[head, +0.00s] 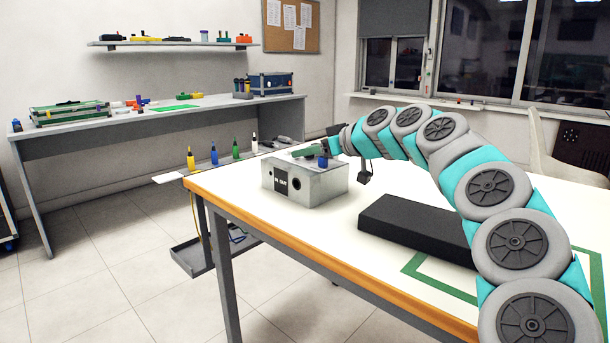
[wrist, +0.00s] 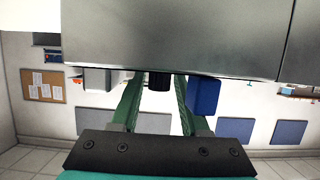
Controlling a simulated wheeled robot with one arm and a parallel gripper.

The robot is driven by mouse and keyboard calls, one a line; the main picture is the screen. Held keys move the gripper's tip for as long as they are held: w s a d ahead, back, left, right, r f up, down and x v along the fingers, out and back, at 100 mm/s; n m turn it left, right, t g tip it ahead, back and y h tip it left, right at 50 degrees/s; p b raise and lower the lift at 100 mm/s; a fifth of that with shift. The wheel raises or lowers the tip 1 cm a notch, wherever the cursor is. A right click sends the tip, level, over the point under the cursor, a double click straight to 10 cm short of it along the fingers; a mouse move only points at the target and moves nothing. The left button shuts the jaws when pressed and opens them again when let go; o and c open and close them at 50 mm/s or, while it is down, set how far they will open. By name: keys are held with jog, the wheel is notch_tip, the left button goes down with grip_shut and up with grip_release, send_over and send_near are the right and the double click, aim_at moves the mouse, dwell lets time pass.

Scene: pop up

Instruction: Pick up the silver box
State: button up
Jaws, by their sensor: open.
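The silver box (head: 308,187) stands on the white table near its far left corner. Its front has a black label and a round dark hole. In the wrist view the box (wrist: 170,40) fills the top of the picture. My gripper (head: 306,152) is just above the box's top, reaching over it from the right. Its green fingers are apart in the wrist view (wrist: 160,98), with a black knob (wrist: 158,81) between them and a blue knob (wrist: 204,96) beside the right one. The fingertips are partly hidden by the box; I cannot tell whether they touch it.
A long black block (head: 418,228) lies on the table (head: 345,238) right of the box, below my arm. A green outlined rectangle (head: 440,282) marks the table near the front. Coloured bottles (head: 214,155) stand on a lower surface behind the table. A grey workbench (head: 180,112) is along the wall.

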jog(key=shift+c, duration=0.3)
grip_shut()
dwell(1.0)
